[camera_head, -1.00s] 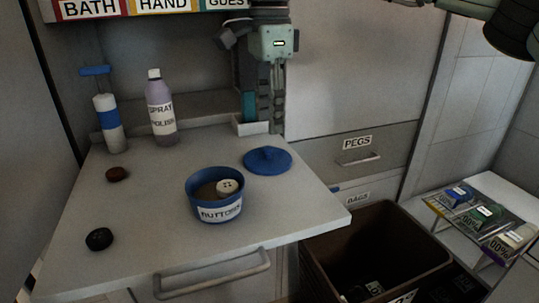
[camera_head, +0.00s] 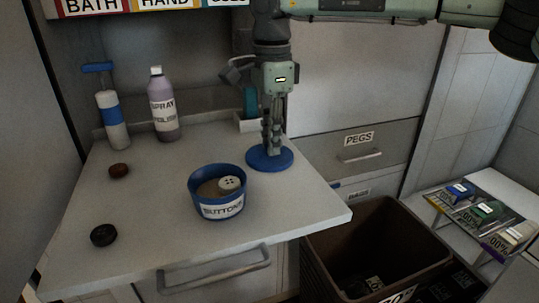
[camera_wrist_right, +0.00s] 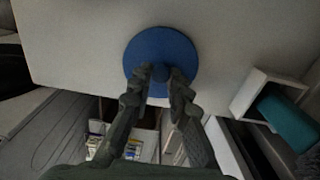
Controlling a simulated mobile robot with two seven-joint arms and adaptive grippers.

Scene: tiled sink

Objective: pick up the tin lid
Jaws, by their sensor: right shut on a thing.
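The blue round tin lid (camera_head: 268,160) lies on the pale counter top, right of the open tin. It also shows in the right wrist view (camera_wrist_right: 155,45), with its round knob between my fingertips. My right gripper (camera_head: 271,146) points straight down over the lid and is shut on its knob. In the right wrist view my right gripper's fingers (camera_wrist_right: 160,76) come up from below to either side of the knob. The blue tin (camera_head: 218,196) labelled BUTTONS stands open, with a pale button (camera_head: 229,184) in it. My left gripper is not in view.
A brown button (camera_head: 119,171) and a black button (camera_head: 103,235) lie at left. A brown bin (camera_head: 376,240) stands below the counter's right edge.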

